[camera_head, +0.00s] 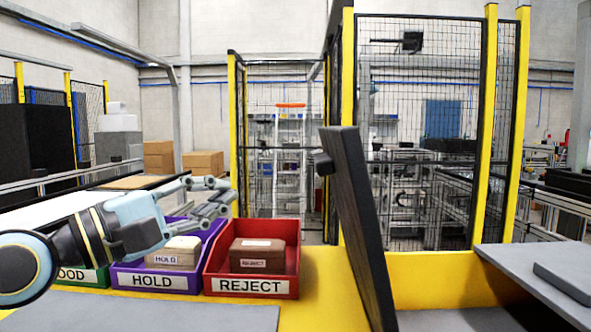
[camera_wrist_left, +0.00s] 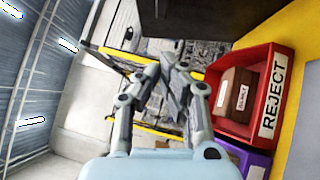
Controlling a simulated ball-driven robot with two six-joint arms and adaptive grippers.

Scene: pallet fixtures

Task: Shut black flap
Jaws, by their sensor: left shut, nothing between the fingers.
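The black flap (camera_head: 358,225) stands up on edge, leaning a little to the left at its top, right of centre in the head view. A small dark knob (camera_head: 325,164) sticks out from its left side near the top. My left gripper (camera_head: 228,190) is shut and empty, above the bins and left of the flap, with a clear gap between them. In the left wrist view the gripper (camera_wrist_left: 178,68) shows with its fingertips together. A dark surface at the top of that view may be the flap; I cannot tell. My right gripper is not in view.
A red REJECT bin (camera_head: 252,287) with a brown box and a purple HOLD bin (camera_head: 155,280) with a pale box sit below my left gripper. A green bin (camera_head: 90,275) is partly hidden. A grey panel (camera_head: 520,270) lies at the right. Yellow-post fencing stands behind.

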